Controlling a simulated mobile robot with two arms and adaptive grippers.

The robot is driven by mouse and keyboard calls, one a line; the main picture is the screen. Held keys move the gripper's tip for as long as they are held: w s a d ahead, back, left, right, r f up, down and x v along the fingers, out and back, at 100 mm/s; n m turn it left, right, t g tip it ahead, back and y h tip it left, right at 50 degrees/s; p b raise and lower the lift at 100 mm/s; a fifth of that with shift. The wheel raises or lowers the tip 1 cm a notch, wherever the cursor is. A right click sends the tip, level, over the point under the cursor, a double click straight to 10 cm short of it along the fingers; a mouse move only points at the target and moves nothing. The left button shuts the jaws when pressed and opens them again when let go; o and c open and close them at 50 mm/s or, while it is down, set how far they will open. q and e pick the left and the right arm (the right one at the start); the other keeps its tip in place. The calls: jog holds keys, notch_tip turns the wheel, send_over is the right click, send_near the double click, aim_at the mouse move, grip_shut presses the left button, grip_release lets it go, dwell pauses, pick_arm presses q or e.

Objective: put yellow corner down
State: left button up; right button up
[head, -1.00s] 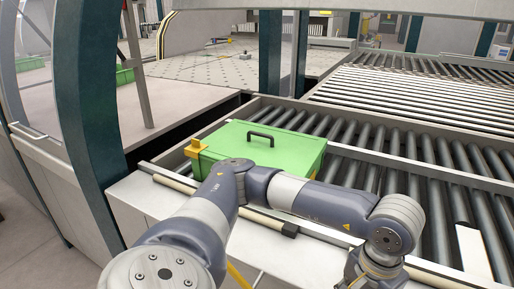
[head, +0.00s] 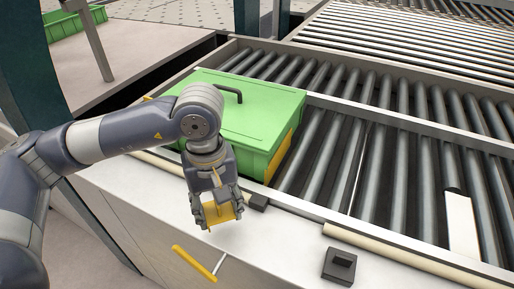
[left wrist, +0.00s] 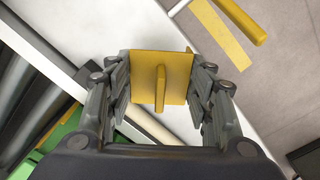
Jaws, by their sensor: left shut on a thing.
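The yellow corner (head: 229,212) is a small square plate with a raised rib. My left gripper (head: 217,211) is shut on it and holds it over the white front ledge (head: 135,196), beside the front of the green box. In the left wrist view the yellow corner (left wrist: 175,63) sits between the two fingers (left wrist: 163,92), with the rib facing the camera. Whether its far edge touches the ledge cannot be told. My right gripper is not in view.
A green box (head: 235,115) with a black handle stands on the rollers. A yellow bar (head: 194,263) shows at the ledge's front edge. A small black block (head: 339,265) sits on the ledge to the right. The ledge between them is bare.

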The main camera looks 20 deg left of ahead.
pick_arm(q)
jog(key=w+d+r+n+b, duration=0.1)
jog(key=d+r+n, duration=0.2)
jog(key=r+n, duration=0.75)
jog(key=w+d+r+n+b, duration=0.1)
jog(key=d+r+n, duration=0.25)
jog(key=n, duration=1.35)
jog(key=w+p, duration=0.2)
jog(key=w, duration=0.3)
jog(key=w+p, duration=0.2)
jog(key=w, duration=0.3)
jog(key=w+a+f+p, duration=0.1)
jog(key=w+p, duration=0.1)
jog(key=w, duration=0.2)
jog(key=shift+w+f, duration=0.1)
jog(key=shift+w, duration=0.3)
jog(key=shift+w+f+m, duration=0.1)
jog(key=shift+w+m, duration=0.05)
jog(key=shift+m, duration=0.1)
notch_tip(320, 180, down, 2)
jog(key=shift+f+p, duration=0.25)
jog(key=shift+p, duration=0.6)
jog(key=shift+f, duration=0.35)
jog(key=shift+a+f, duration=0.1)
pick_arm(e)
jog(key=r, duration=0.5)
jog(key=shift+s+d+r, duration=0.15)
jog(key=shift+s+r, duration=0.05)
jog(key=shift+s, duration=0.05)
